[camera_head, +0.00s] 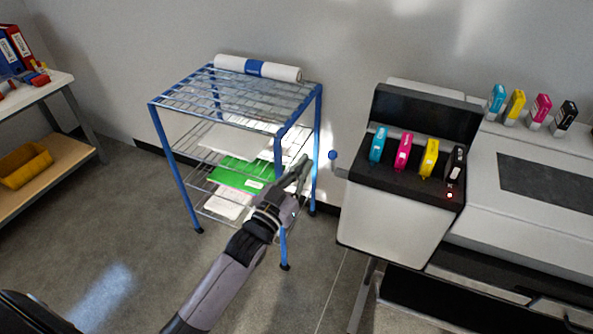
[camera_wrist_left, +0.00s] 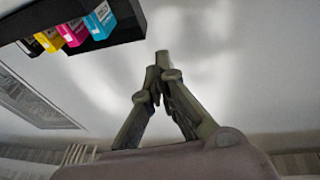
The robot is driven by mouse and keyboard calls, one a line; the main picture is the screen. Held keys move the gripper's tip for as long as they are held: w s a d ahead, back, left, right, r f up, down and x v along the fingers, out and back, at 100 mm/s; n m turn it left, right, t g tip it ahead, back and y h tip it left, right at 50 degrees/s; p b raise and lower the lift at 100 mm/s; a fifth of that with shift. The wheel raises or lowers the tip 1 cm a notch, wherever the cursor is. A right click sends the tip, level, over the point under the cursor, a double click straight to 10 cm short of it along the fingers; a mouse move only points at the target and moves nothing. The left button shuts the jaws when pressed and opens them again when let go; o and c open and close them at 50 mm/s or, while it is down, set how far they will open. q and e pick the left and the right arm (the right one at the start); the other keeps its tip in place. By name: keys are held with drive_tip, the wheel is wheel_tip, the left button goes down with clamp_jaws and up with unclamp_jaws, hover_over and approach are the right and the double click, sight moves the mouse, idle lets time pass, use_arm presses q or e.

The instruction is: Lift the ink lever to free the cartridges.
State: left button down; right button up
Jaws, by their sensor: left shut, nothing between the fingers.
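The cyan (camera_head: 377,146), magenta (camera_head: 403,152), yellow (camera_head: 429,158) and black (camera_head: 456,163) cartridges sit in a row in the printer's open black ink bay (camera_head: 400,183). A small blue ball-shaped knob (camera_head: 332,155) shows just left of the bay, and looks like the end of the ink lever; its shaft is hard to make out. My left gripper (camera_head: 303,164) is shut and empty, left of the knob and apart from it in the picture. In the left wrist view its fingertips (camera_wrist_left: 160,72) meet, with the cartridges (camera_wrist_left: 72,33) at upper left. My right gripper is not in view.
A blue-framed wire rack (camera_head: 168,150) stands behind my left arm, with a paper roll (camera_head: 257,68) on top and papers on its shelves. Several more cartridges (camera_head: 541,108) stand on the printer (camera_head: 500,155). A workbench (camera_head: 50,85) is at far left.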

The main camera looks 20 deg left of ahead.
use_arm(q)
drive_tip(key=s, duration=0.1)
drive_tip(key=s+r, duration=0.2)
drive_tip(key=shift+a, duration=0.3)
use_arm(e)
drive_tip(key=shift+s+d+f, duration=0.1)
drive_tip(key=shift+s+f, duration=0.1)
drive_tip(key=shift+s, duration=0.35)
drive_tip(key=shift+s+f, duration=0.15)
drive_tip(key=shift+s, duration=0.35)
use_arm(q)
drive_tip(key=shift+s, duration=0.1)
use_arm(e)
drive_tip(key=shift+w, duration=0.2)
